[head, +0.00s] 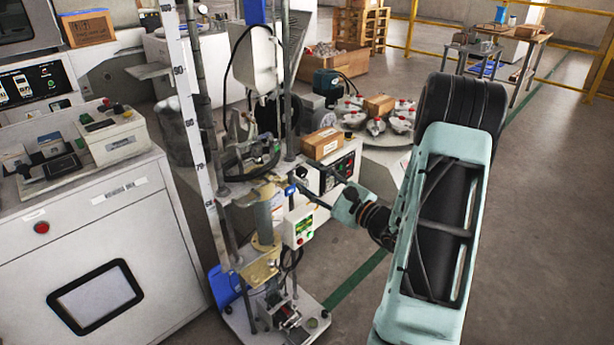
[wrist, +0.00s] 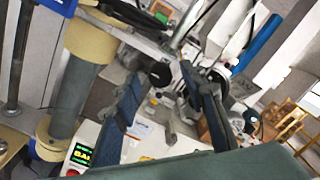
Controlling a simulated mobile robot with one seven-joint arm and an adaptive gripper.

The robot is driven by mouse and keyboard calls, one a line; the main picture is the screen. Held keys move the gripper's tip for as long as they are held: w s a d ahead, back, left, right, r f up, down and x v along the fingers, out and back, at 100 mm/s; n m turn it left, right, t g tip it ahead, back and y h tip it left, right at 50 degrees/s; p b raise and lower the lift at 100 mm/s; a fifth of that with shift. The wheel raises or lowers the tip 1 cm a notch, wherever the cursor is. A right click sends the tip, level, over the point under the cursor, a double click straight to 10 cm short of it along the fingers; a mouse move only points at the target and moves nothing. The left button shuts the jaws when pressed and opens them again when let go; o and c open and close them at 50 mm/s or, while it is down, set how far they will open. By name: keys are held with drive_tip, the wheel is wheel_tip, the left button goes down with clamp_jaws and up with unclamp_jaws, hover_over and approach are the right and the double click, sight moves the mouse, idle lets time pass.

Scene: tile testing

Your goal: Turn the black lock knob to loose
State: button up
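My gripper (head: 300,175) reaches in from the right toward the column of the tile testing stand (head: 263,215) in the head view. In the wrist view my gripper (wrist: 161,76) has its two dark blue fingers spread apart with nothing clasped between them. A dark round part that looks like the black lock knob (wrist: 160,74) shows between the fingertips, seemingly just beyond them. I cannot tell whether a finger touches it, nor which way it is turned. In the head view I cannot make out the knob; the fingers and column crowd that spot.
A control box with a green display (head: 299,226) hangs just below the gripper. A cardboard box (head: 321,143) sits on the machine behind it. A tall white ruler (head: 187,110) stands left of the column. Open floor (head: 540,240) lies to the right.

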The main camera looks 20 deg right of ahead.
drive_tip(key=v, duration=1.1)
